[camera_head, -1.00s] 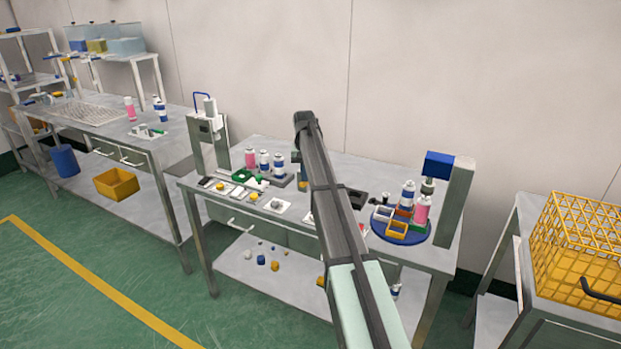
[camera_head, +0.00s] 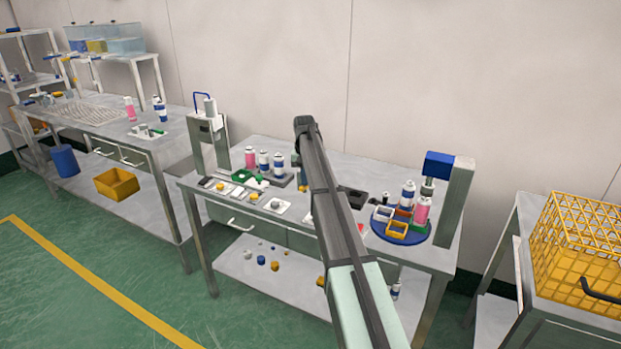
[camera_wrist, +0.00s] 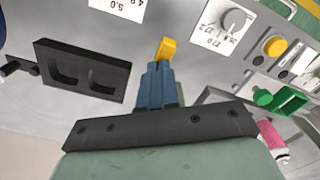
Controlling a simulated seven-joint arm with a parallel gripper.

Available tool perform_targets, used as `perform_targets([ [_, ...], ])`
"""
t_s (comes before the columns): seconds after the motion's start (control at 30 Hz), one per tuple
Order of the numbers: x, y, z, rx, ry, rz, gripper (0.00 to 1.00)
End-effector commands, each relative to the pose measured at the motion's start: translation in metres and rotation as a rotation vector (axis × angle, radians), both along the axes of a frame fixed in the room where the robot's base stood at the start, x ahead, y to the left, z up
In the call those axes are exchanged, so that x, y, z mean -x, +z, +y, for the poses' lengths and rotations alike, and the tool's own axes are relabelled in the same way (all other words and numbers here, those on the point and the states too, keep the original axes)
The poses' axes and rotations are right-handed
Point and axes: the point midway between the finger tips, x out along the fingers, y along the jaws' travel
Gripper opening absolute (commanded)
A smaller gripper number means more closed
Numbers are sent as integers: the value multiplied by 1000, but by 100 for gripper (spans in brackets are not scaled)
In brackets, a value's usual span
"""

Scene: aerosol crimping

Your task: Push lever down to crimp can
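A press-like stand (camera_head: 221,150) with a bent blue bar (camera_head: 202,97) and a white cylinder stands at the left end of the bench; the bar may be the lever. A second stand (camera_head: 461,200) with a blue head (camera_head: 439,165) rises at the right end. Under it a pink can (camera_head: 421,211) is upright on a blue turntable. More cans (camera_head: 264,163) stand upright at the back left. My gripper (camera_wrist: 164,52) is over the middle bench, apart from both stands. Its blue fingers look together, with yellow at the tip; I cannot tell whether that is a fingertip or a held piece.
A black two-slot holder (camera_wrist: 83,70) lies near my gripper in the wrist view. White cards with small parts (camera_head: 275,205) lie along the front left of the bench. A yellow wire crate (camera_head: 575,250) is at the right. My arm hides part of the middle bench.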

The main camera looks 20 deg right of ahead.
Motion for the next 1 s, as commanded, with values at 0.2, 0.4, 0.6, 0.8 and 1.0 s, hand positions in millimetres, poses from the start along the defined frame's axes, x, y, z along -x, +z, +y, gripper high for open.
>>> perform_targets([
  [0.2, 0, -4, 0, 1, 0, -1, 0],
  [0.4, 0, -7, -1, 1, -1, -1, 0],
  [0.6, -1, -10, -1, 1, 0, -2, 0],
  [0.8, -1, -14, -1, 1, -1, -2, 0],
  [1.0, -1, -17, 0, 1, 0, -2, 0],
])
